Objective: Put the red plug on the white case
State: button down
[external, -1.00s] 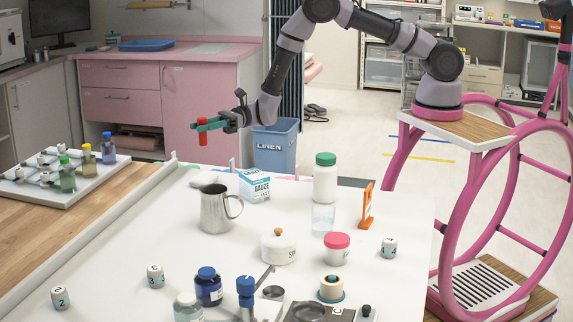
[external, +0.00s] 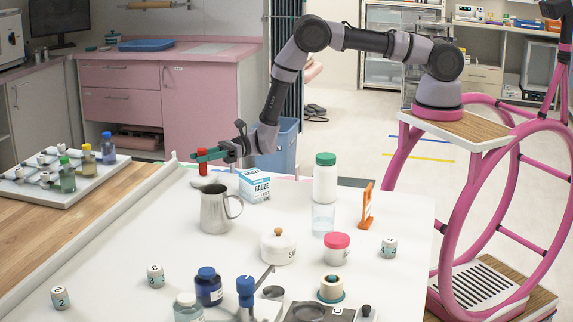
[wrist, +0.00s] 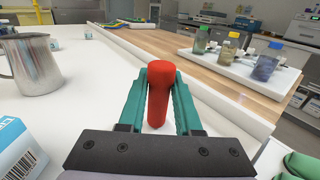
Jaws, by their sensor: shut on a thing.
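The red plug (external: 203,168) stands upright between the teal fingers of my gripper (external: 208,155). The wrist view shows the red plug (wrist: 160,85) held between both fingers of my gripper (wrist: 160,92), its lower end near the white tabletop. A low pale object (external: 222,180), possibly the white case, lies behind the metal jug, below and slightly right of the plug; the jug partly hides it. I cannot tell whether the plug touches anything below, and I cannot make out the case in the wrist view.
The metal jug (external: 215,210) and gauze box (external: 254,185) stand close to my gripper. A tall green-lidded bottle (external: 325,180) and an orange stand (external: 366,207) are further right. A tray of bottles (external: 40,186) lies left on the wood top. The left-middle white tabletop is mostly clear.

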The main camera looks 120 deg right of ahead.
jog(key=shift+f, duration=0.2)
jog(key=c, duration=0.6)
grip_release()
jog(key=shift+r, duration=0.1)
